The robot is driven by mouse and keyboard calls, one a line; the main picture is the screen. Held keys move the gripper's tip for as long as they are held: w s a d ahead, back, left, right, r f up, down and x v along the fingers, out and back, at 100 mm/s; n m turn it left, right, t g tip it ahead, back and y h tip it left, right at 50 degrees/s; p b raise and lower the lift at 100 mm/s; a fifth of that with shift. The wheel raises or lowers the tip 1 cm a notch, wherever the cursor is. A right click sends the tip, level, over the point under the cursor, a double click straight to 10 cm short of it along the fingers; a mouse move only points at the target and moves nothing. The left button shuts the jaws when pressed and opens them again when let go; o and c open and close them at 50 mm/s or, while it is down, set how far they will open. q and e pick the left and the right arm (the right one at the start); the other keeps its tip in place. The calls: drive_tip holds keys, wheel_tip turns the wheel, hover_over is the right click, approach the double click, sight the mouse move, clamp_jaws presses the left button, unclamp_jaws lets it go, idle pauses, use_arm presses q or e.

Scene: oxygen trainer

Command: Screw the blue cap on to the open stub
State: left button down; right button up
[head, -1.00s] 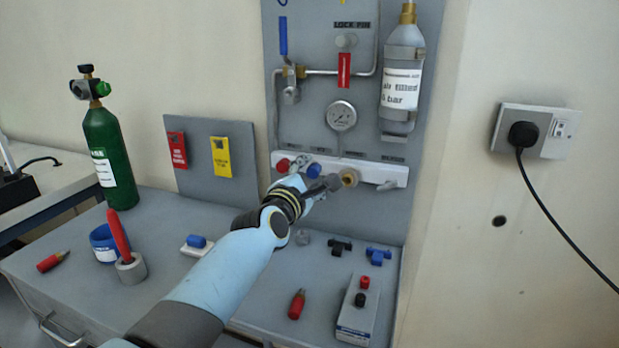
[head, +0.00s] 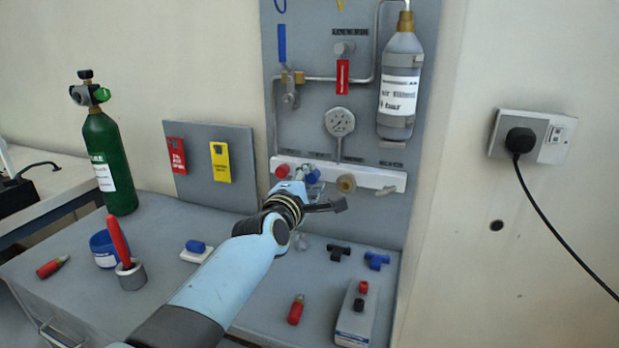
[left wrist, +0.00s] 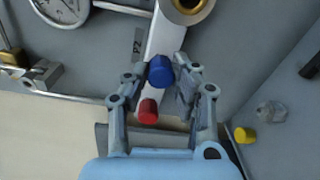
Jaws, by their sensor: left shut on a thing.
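The blue cap (head: 313,177) is at the white rail on the panel, between the red cap (head: 283,171) and the open brass stub (head: 346,183). My left gripper (head: 310,184) reaches up to the rail and is shut on the blue cap. In the left wrist view the blue cap (left wrist: 160,71) sits between the two fingers (left wrist: 162,78), with the red cap (left wrist: 148,111) below it and the brass stub (left wrist: 188,6) above, apart from the cap. What holds the cap from behind is hidden. My right gripper is not in view.
The white rail (head: 385,180) carries the caps and stub close together. A gauge (head: 340,122) and a grey bottle (head: 400,85) are above it. Black (head: 338,251) and blue (head: 377,260) fittings, a red-tipped piece (head: 296,310) and a box (head: 355,318) lie on the bench below.

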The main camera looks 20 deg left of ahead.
use_arm(q)
drive_tip(key=m+p, duration=0.1)
drive_tip(key=m, duration=0.2)
drive_tip(key=shift+f, duration=0.25)
drive_tip(key=m+p, duration=0.1)
drive_tip(key=m, duration=0.2)
drive_tip(key=shift+m, duration=0.4)
drive_tip(key=shift+m+p, duration=1.05)
drive_tip(key=shift+m, duration=0.05)
drive_tip(key=shift+m+y, duration=0.3)
drive_tip(key=shift+m, duration=0.1)
drive_tip(key=shift+s+f, duration=0.1)
